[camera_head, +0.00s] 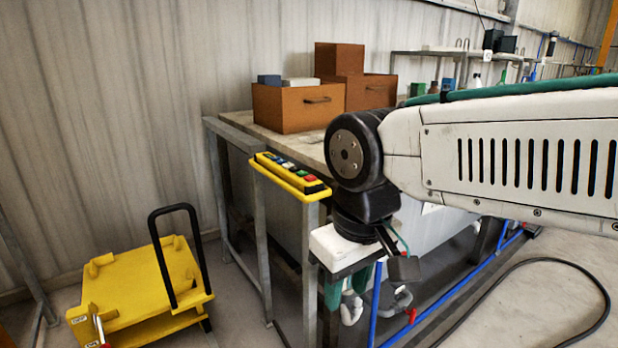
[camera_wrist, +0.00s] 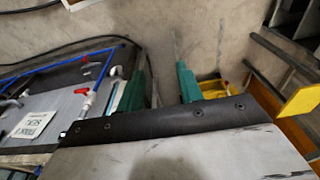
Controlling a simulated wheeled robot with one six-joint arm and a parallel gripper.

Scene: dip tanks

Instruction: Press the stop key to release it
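A yellow key panel (camera_head: 286,186) with a row of small coloured keys sits on the grey rail at the front left end of the bench. A red key (camera_head: 309,178) shows near its right end; the labels are too small to read, so I cannot tell which key is stop. My gripper (camera_head: 346,296) hangs pointing down, to the right of the panel and below it, apart from it. In the wrist view my gripper (camera_wrist: 160,48) has its two green fingers spread with nothing between them. A yellow surface at the right edge there may be the panel.
Brown drawer boxes (camera_head: 311,107) stand on the bench (camera_head: 250,126). A yellow cart (camera_head: 135,284) with a black handle is on the floor at left. Blue pipes (camera_head: 455,291) run along the tank front, and a black hose (camera_head: 555,262) lies on open floor at right.

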